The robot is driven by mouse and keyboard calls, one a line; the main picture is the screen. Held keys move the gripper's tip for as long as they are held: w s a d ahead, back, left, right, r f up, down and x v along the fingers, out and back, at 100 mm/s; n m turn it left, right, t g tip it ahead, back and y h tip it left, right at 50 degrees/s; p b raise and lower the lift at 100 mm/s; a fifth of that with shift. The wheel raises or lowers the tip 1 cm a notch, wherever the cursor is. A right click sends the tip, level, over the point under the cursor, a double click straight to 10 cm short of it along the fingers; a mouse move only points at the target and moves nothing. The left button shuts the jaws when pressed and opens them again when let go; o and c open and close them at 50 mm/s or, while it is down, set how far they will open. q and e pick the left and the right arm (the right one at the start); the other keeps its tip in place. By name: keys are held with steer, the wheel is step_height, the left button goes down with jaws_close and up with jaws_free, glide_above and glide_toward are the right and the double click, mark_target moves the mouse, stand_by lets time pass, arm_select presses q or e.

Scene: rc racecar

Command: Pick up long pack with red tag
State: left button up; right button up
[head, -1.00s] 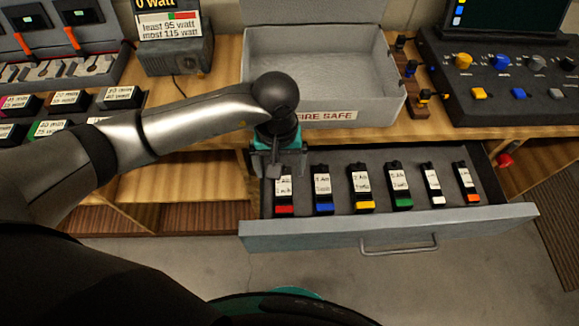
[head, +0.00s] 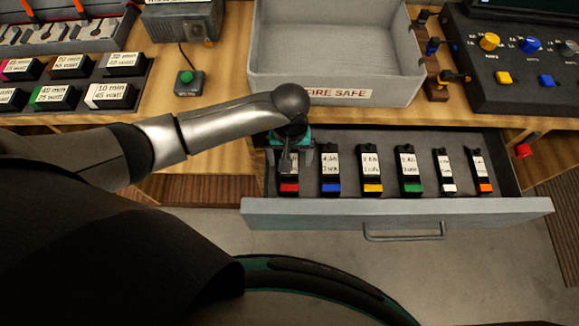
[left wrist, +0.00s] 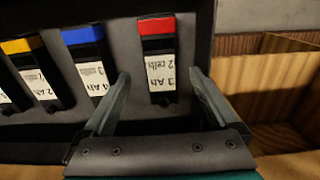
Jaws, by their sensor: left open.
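The long pack with the red tag (head: 289,187) lies at the left end of the row in the open drawer. It is black with a white label. In the left wrist view the red-tagged pack (left wrist: 158,60) reads "3 Ah 2 cells" upside down. My left gripper (head: 290,160) is above this pack and hides part of it in the head view. In the left wrist view the open fingers of my left gripper (left wrist: 157,95) are on either side of the pack's near end, with nothing between them held. My right gripper is not in view.
The drawer (head: 330,210) also holds packs with blue (head: 331,187), yellow (head: 372,187), green (head: 412,187), white (head: 448,187) and orange (head: 485,187) tags. The blue pack is close to one finger. A grey fire safe box (head: 335,45) stands on the bench behind.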

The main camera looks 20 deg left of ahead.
arm_select(q)
steer(key=shift+f+b, duration=0.4)
steer(key=shift+f, duration=1.9)
steer(key=shift+c, duration=0.4)
steer(key=shift+w, duration=0.1)
jaws_close()
steer(key=shift+r, duration=0.1)
